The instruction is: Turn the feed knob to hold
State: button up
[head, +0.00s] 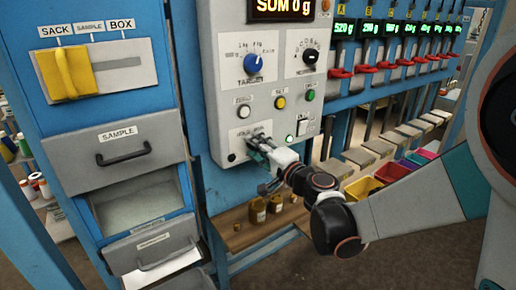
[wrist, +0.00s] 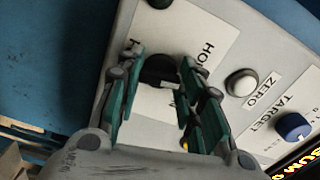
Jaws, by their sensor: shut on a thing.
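The grey control panel (head: 228,100) stands on a blue frame, with a white label strip at its lower left. My gripper (head: 258,146) reaches that strip from the lower right. In the wrist view, the black feed knob (wrist: 158,71) sits between the green fingers of my gripper (wrist: 161,66), which are shut on it. Part of a label starting "HO" shows beside the knob, partly covered by a finger.
The blue TARGET knob (head: 254,63), ZERO button (head: 244,111), yellow button (head: 280,102) and green button (head: 310,95) are close above.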

jog(key=shift+n, duration=2)
jog(key=o, duration=1.1)
jog(key=shift+c, duration=0.2)
jog(key=v, duration=1.2)
